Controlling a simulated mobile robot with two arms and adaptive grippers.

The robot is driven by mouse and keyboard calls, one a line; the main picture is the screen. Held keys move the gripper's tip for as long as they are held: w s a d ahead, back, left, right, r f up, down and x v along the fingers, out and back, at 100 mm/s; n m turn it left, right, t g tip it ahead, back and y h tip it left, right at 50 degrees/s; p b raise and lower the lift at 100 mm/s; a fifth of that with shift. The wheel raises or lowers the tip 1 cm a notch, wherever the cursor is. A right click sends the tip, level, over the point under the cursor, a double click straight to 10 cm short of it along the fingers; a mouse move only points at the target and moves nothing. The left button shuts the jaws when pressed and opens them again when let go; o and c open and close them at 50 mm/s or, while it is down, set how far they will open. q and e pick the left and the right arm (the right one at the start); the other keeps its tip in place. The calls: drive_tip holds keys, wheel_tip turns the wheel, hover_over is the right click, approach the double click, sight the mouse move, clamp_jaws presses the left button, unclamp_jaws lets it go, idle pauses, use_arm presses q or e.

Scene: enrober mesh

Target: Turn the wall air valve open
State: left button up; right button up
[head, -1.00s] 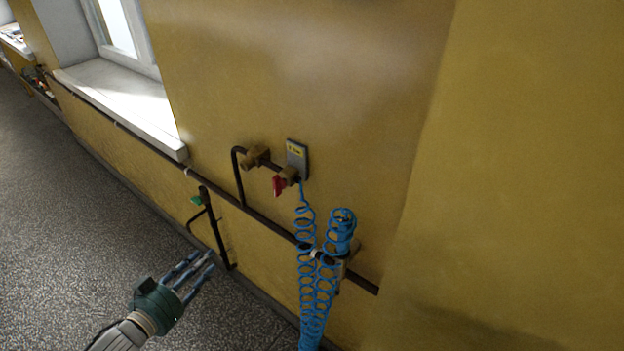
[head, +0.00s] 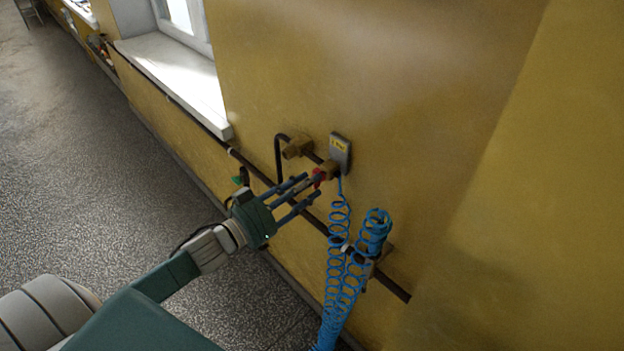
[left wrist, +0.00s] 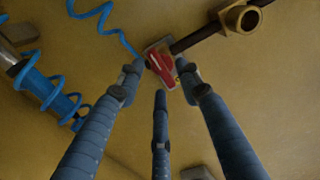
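The wall air valve has a red handle (head: 318,175) on a brass body (head: 329,167), below a grey plate with a yellow label (head: 340,149) on the yellow wall. The red handle also shows in the left wrist view (left wrist: 161,70), just beyond my fingertips. My left gripper (head: 311,185) reaches in from the left, its blue-grey fingers spread. In the left wrist view, two fingertips lie either side of the handle and the third comes from below. I cannot tell whether any finger touches it. The fingers partly hide the handle in the head view. My right gripper is not in view.
A coiled blue hose (head: 338,220) hangs below the valve, with more coils on a holder (head: 375,235). A dark pipe (head: 390,288) runs along the wall. A brass fitting (head: 297,147) is left of the valve. A green handle (head: 240,180) sits lower left. A window sill juts out (head: 180,80).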

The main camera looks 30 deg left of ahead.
use_arm(q)
drive_tip(key=shift+x, duration=0.9)
clamp_jaws()
